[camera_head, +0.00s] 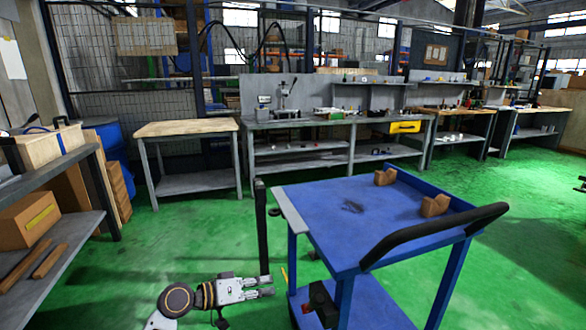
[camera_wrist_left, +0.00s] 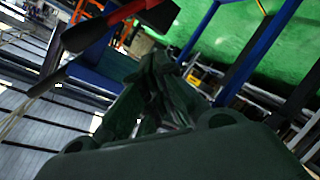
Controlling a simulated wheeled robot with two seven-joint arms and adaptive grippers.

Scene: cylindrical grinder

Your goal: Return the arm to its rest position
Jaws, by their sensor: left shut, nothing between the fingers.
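My left gripper (camera_head: 272,286) shows at the bottom of the head view, low over the green floor and to the left of the blue cart. Its fingers point right and are shut with nothing between them. The dark fingers of the left gripper (camera_wrist_left: 158,75) also fill the middle of the left wrist view, close together at the tips. My right gripper is not in either view.
A blue cart (camera_head: 325,205) with a black handle (camera_head: 440,232) stands right of the gripper, with two brown blocks (camera_head: 435,205) on top. A shelf (camera_head: 60,235) with boxes is at the left. Workbenches (camera_head: 300,124) line the back. Green floor (camera_head: 190,235) lies free between them.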

